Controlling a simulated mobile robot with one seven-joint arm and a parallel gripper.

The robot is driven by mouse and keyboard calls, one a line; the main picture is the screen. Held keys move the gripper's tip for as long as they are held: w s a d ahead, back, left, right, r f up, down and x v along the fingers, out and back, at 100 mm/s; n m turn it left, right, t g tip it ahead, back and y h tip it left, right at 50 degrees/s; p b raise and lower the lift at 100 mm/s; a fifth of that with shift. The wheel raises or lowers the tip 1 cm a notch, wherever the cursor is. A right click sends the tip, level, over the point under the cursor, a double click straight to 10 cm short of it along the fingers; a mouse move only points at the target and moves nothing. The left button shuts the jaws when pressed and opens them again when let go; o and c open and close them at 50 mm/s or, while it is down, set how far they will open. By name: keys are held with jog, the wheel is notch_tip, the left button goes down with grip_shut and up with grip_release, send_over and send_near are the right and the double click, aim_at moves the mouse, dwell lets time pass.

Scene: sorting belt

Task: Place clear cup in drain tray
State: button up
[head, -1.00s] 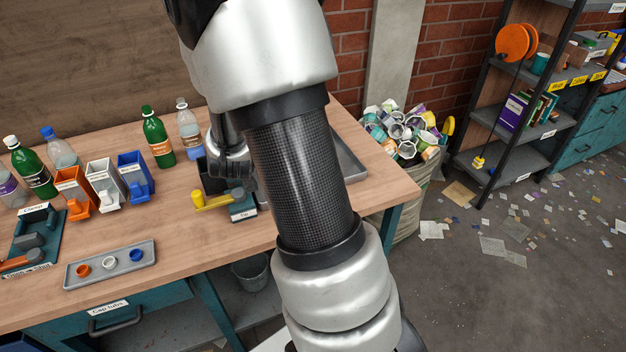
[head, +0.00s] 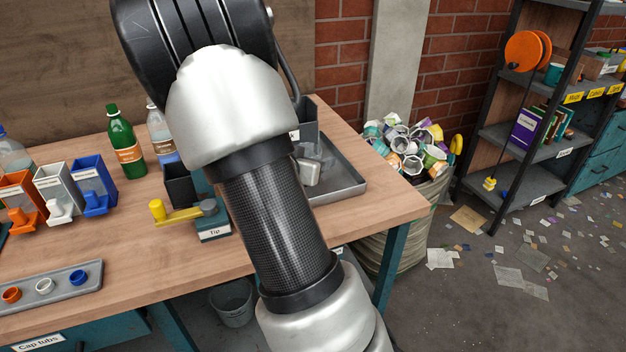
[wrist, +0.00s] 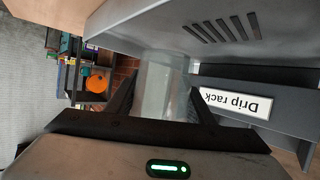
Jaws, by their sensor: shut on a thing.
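My gripper (wrist: 163,102) is shut on a clear cup (wrist: 165,78) in the wrist view, one dark finger on each side of it. The cup is see-through and tilted in the picture. A grey slotted surface (wrist: 150,22), apparently the drain tray, lies close beyond the cup; whether they touch I cannot tell. In the head view the grey tray (head: 348,190) sits at the right end of the bench, and my arm hides its left part. The cup and my fingers are not clear there.
A grey box labelled "Drip rack" (wrist: 238,104) stands beside the cup; its top shows in the head view (head: 308,112). The yellow-handled "Tip" station (head: 213,226) is left of my arm. Bottles and coloured bins stand farther left. A full cup sack (head: 408,200) stands off the bench's right end.

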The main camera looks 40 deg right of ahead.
jog(key=shift+f+b, duration=0.8)
jog(key=shift+f, duration=1.15)
jog(key=shift+f, duration=0.15)
jog(key=o, duration=1.1)
jog(key=shift+a+r, duration=0.25)
jog(key=shift+r, duration=0.1)
jog(key=p+v, duration=0.4)
jog(key=v, duration=0.7)
jog(key=shift+s+a, duration=0.15)
jog(key=shift+s, duration=0.05)
